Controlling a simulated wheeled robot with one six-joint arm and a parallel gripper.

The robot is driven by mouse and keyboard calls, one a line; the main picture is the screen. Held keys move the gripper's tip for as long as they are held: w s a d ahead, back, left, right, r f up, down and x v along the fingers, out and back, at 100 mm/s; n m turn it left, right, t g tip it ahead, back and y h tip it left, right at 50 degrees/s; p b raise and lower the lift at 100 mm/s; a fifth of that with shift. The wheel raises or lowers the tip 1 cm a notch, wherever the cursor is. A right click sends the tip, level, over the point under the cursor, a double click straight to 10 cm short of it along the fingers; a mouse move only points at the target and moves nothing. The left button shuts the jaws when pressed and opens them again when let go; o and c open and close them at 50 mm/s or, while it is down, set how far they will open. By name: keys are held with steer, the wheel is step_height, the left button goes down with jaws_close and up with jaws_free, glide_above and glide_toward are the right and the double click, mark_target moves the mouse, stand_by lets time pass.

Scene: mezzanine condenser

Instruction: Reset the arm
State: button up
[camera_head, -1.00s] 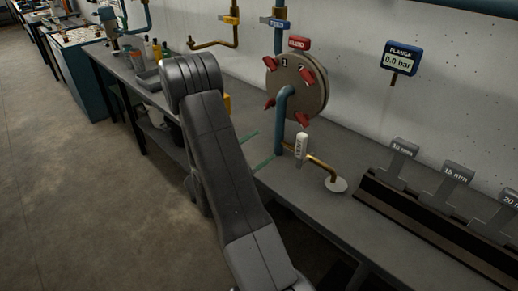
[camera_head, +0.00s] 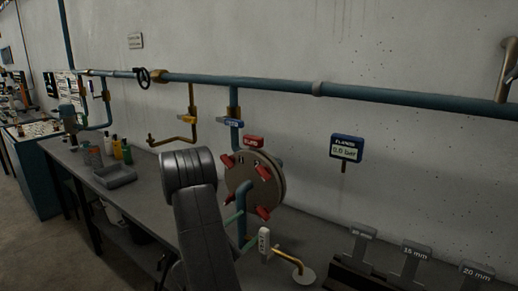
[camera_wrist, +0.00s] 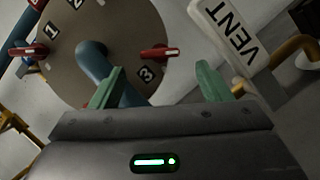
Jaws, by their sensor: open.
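My gripper (camera_wrist: 160,86) is open in the wrist view, with its two green fingers apart and nothing visible held between them. It faces the round flange (camera_wrist: 120,25), which has red clamps and number labels. The blue pipe (camera_wrist: 92,60) comes out of the flange behind the left finger. The white VENT tag (camera_wrist: 232,32) is beyond the right finger. In the head view my dark arm reaches toward the flange (camera_head: 262,180), and only small green parts of the gripper show beside the pipe. Whether a finger touches the pipe cannot be told.
A blue gauge (camera_head: 346,149) is on the wall right of the flange. Tags reading 15 mm (camera_head: 416,252) and 20 mm (camera_head: 477,272) stand at the lower right. A blue pipe (camera_head: 420,99) runs along the wall.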

steer(key=p+x, duration=0.1)
steer(key=x, duration=0.4)
stand_by(0.3)
